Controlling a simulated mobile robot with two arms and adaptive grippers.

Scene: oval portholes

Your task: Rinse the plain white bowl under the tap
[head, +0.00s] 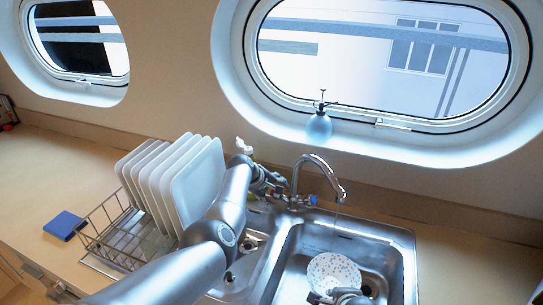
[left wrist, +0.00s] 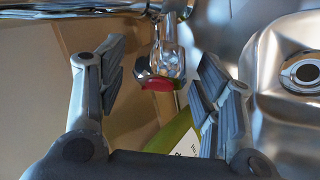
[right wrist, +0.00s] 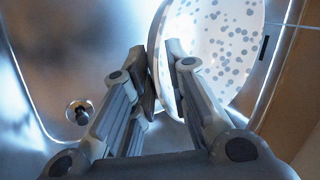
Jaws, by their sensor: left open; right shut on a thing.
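A white bowl with grey dots (head: 334,272) is in the right sink basin, below the tap (head: 322,167). My right gripper (head: 345,295) is shut on its rim; the right wrist view shows the dotted bowl (right wrist: 222,45) tilted between the fingers (right wrist: 168,55). No plain white bowl is visible. A thin line below the spout looks like running water. My left gripper (head: 273,184) is at the tap's base. In the left wrist view it is open (left wrist: 160,65), with the red-marked tap handle (left wrist: 160,75) between and beyond its fingers.
A wire rack (head: 112,240) with several white plates (head: 195,178) stands left of the sink. A blue sponge (head: 64,225) lies left of it. A green bottle (left wrist: 178,135) is close to my left fingers. A blue spray bottle (head: 319,126) stands by the window. The right counter is clear.

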